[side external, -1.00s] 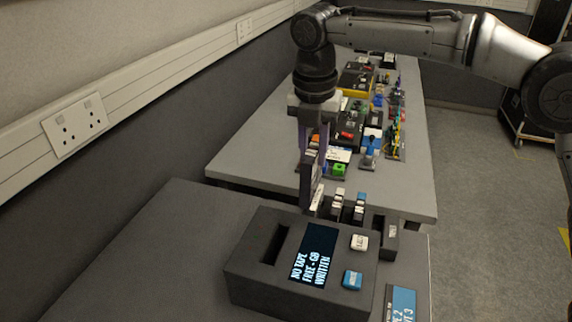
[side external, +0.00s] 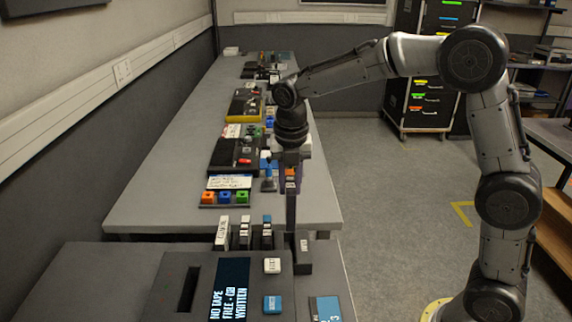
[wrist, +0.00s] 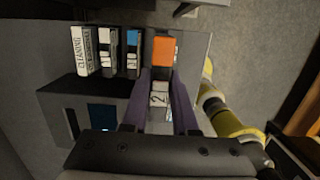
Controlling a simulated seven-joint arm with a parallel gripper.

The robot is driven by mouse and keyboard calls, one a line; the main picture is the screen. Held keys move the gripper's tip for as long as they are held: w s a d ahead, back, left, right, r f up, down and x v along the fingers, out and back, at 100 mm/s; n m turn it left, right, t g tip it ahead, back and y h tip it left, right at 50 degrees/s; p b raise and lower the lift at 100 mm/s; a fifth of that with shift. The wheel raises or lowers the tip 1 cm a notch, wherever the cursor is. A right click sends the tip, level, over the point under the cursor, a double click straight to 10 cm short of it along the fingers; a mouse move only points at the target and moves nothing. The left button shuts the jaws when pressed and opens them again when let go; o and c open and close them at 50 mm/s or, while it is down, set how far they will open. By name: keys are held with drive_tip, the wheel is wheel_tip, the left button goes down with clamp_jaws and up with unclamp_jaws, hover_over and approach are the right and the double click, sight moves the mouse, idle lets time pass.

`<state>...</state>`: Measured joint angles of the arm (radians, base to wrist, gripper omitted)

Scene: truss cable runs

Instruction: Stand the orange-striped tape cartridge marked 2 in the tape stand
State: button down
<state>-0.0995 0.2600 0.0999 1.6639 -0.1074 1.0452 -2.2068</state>
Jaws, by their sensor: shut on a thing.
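My gripper (side external: 290,178) is shut on the orange-striped cartridge, a dark upright slab (side external: 291,210) hanging below the purple fingers. In the wrist view the cartridge (wrist: 162,52) shows its orange end and a pale label marked 2, between my fingers (wrist: 159,88).
Upright cartridges stand left of my gripper: a white cleaning one (side external: 222,233), a white-topped one (side external: 244,232) and a blue-topped one (side external: 267,232). The tape unit (side external: 172,262) with its screen is in front. A bench (side external: 160,170) with devices lies behind. Free floor is at the right.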

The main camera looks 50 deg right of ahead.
sight(289, 228)
drive_tip(key=shift+f, duration=4.5)
drive_tip(key=shift+f, duration=2.2)
drive_tip(key=c, duration=0.6)
unclamp_jaws()
drive_tip(key=shift+o, duration=0.3)
drive_tip(key=shift+o, duration=1.3)
